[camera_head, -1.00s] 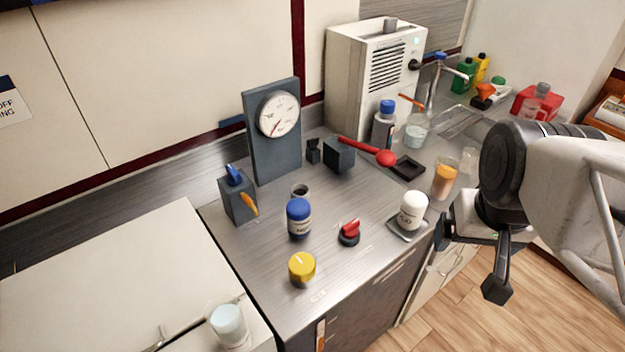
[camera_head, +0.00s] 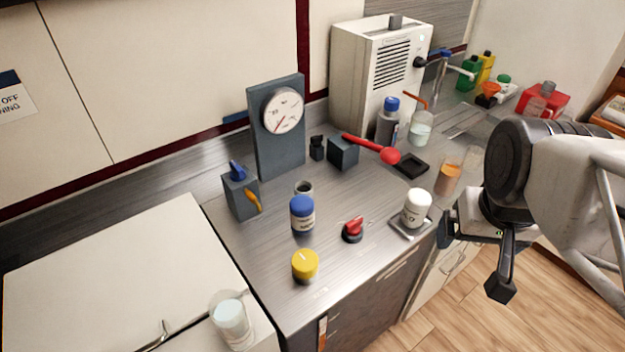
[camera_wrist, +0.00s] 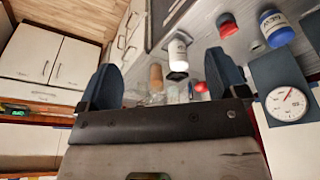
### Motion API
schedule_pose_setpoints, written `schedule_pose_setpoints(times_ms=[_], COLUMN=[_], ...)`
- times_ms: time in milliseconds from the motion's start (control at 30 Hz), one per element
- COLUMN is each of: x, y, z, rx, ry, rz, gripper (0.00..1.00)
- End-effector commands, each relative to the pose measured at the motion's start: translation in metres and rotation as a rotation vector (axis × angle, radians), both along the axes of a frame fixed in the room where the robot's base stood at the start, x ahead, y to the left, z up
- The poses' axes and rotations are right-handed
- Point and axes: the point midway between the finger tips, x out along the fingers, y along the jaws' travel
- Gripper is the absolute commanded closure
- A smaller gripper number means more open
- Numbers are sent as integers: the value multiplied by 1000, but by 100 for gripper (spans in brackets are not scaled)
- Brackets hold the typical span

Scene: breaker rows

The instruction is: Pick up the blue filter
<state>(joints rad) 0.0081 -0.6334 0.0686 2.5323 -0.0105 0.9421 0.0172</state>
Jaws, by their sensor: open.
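I cannot tell for sure which thing is the blue filter. A white jar with a blue lid (camera_head: 302,214) stands upright on the steel counter; it also shows in the wrist view (camera_wrist: 275,28). A grey box with a blue knob and an orange lever (camera_head: 240,192) stands to its left. A bottle with a blue cap (camera_head: 388,122) stands farther back by the white machine. My gripper (camera_head: 474,260) is off the counter's front edge at the right, apart from all of these. In the wrist view my gripper (camera_wrist: 163,82) has its two fingers wide apart with nothing held between them.
A yellow-lidded jar (camera_head: 305,265), a red knob (camera_head: 353,229) and a white bottle on a small plate (camera_head: 416,208) stand near the front edge. A gauge panel (camera_head: 279,150), a red-ended lever (camera_head: 370,148) and a white machine (camera_head: 378,80) are behind. A glass (camera_head: 231,320) is at lower left.

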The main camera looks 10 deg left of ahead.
Motion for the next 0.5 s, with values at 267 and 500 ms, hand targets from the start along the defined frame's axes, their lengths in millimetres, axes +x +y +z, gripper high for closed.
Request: schedule_pose_setpoints(times_ms=[267, 500], x=[0, 12], y=[0, 7], z=[0, 0], rx=[0, -3], ry=[0, 10], rz=[1, 39], gripper=[8, 8])
